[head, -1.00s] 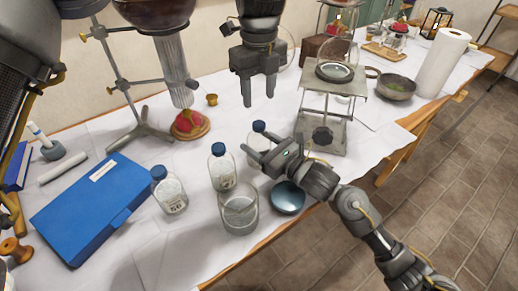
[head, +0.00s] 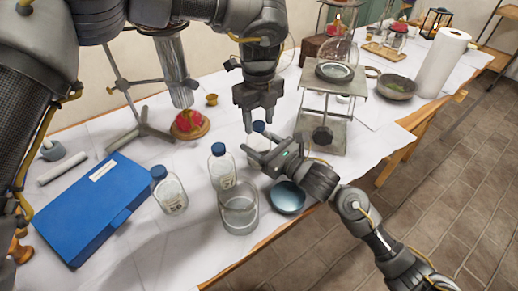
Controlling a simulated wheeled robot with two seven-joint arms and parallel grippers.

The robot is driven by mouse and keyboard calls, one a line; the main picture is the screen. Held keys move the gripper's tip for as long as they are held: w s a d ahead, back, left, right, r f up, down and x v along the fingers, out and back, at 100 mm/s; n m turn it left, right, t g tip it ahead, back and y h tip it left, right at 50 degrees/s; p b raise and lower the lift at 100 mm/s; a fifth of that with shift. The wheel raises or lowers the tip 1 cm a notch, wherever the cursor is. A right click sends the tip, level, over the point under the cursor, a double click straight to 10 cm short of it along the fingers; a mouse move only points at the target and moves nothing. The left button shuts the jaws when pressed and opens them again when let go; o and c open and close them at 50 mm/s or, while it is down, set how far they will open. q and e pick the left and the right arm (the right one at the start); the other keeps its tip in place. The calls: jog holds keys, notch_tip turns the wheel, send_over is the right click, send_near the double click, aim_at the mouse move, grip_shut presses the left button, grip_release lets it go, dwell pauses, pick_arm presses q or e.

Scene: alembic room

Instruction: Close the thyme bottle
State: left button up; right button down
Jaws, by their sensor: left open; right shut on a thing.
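A clear bottle with a blue cap (head: 258,127) stands behind my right gripper (head: 258,157), which is shut on its body (head: 257,141). The cap sits at the bottle's mouth; I cannot tell how tightly. My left gripper (head: 260,122) is open and points down, its fingers at the cap, one on each side in this view. I cannot tell whether they touch it. Two similar blue-capped bottles stand to the left, one in the middle (head: 222,172) and one labelled bottle (head: 170,195). The held bottle's label is hidden, so I cannot read thyme on it.
A glass beaker (head: 239,214) and a dark blue bowl (head: 287,198) stand just in front. A blue case (head: 88,215) lies at the left. A metal lifting stand (head: 335,108) stands behind to the right. The table's front edge is close to my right arm.

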pick_arm(q)
jog(key=c, duration=1)
jog(key=m, duration=0.4)
grip_shut()
jog(key=m, duration=0.4)
jog(key=o, duration=1)
grip_release()
jog(key=shift+o, duration=0.2)
jog(key=shift+r, duration=0.1)
jog(key=shift+r, duration=2.15)
jog(key=shift+c, duration=0.2)
